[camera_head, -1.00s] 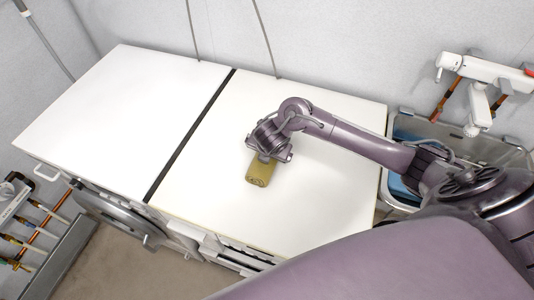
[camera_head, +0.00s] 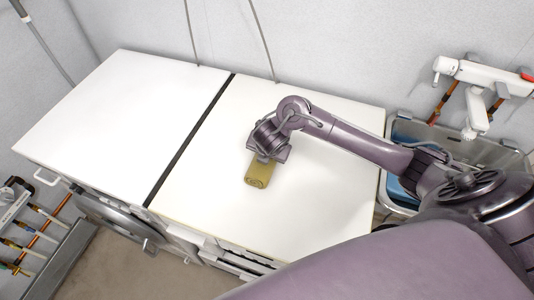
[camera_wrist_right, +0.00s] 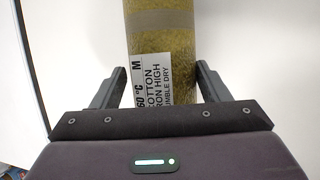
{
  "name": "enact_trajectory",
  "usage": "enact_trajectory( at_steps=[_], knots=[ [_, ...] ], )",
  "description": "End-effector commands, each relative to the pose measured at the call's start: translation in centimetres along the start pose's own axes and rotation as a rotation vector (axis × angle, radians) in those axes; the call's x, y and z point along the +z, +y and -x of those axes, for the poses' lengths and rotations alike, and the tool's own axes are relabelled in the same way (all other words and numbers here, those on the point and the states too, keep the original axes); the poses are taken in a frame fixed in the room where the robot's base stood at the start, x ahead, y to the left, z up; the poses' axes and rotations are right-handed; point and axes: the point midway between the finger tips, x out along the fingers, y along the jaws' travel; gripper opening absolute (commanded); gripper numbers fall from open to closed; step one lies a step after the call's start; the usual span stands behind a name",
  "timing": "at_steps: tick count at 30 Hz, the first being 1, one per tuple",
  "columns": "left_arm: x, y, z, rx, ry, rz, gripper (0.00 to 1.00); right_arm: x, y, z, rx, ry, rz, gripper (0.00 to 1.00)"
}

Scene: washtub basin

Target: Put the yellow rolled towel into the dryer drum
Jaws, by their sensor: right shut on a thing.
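The yellow rolled towel (camera_head: 258,176) is at my right gripper, over the white top of the right-hand machine. My right gripper (camera_head: 266,160) is shut on it, and the arm comes in from the right. In the right wrist view the towel (camera_wrist_right: 165,45) lies between the two dark fingers (camera_wrist_right: 158,85), with a band around it and a printed care label facing me. I cannot tell whether the towel touches the top. A round machine door (camera_head: 118,218) shows on the front of the left-hand machine; the drum inside is hidden. My left gripper is not in view.
The left-hand white machine top (camera_head: 120,110) and right-hand top (camera_head: 320,200) are otherwise clear, with a dark gap (camera_head: 190,138) between them. A metal sink (camera_head: 480,150) with a tap (camera_head: 480,75) stands at the right. Pipes and valves (camera_head: 35,225) are at the lower left.

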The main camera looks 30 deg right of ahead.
Motion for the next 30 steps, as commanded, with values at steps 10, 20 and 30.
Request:
enact_trajectory(
  at_steps=[10,20,30],
  knots=[
    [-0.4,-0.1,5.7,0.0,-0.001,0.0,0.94,3.8,2.0,8.8,0.002,-0.005,0.001,0.38],
    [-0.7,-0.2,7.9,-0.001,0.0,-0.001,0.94,5.1,3.6,12.4,0.021,-0.009,0.013,0.38],
    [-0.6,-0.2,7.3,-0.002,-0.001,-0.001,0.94,6.1,3.3,14.1,0.005,-0.009,0.001,0.38]
  ],
)
